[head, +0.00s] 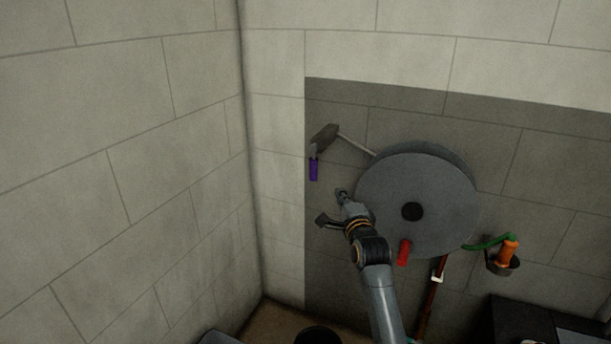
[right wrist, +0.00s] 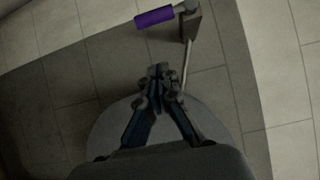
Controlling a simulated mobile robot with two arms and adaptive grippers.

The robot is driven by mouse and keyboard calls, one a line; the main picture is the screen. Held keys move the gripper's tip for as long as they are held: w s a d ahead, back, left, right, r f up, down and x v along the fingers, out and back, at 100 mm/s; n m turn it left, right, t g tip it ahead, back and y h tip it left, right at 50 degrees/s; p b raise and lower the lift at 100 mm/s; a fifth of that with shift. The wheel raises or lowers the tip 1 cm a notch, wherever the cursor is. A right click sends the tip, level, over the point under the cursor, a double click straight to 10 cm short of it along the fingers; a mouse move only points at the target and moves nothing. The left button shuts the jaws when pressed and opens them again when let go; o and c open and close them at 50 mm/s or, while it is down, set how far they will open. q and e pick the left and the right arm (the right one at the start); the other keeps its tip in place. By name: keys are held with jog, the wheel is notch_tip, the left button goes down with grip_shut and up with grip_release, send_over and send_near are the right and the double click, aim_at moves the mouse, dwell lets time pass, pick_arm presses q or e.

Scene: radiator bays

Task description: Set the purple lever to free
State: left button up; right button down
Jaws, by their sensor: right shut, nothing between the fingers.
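The purple lever (head: 313,169) is on the dark wall panel, left of a large grey disc, with its purple handle hanging down from a grey part. In the right wrist view the purple handle (right wrist: 154,18) shows at the top, beyond my fingertips. My right gripper (head: 342,196) is in front of the wall, below and right of the purple handle and apart from it. In the right wrist view its fingers (right wrist: 158,72) are together with nothing between them. My left gripper is in neither view.
The big grey disc (head: 440,200) stands out from the wall beside my right arm. A red handle (head: 404,252) sits at its lower edge. An orange handle (head: 508,252) with a green lever (head: 488,243) is at the right. Plain block wall (head: 120,150) fills the left.

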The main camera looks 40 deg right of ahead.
aim_at(314, 164)
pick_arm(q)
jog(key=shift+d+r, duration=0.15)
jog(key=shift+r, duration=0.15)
pick_arm(e)
jog(key=w+a+x, duration=0.1)
jog(key=a+x, duration=0.1)
jog(key=x, duration=0.9)
jog(key=shift+w, duration=0.5)
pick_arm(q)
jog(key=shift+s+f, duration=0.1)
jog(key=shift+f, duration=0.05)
pick_arm(e)
jog(key=shift+f, duration=0.2)
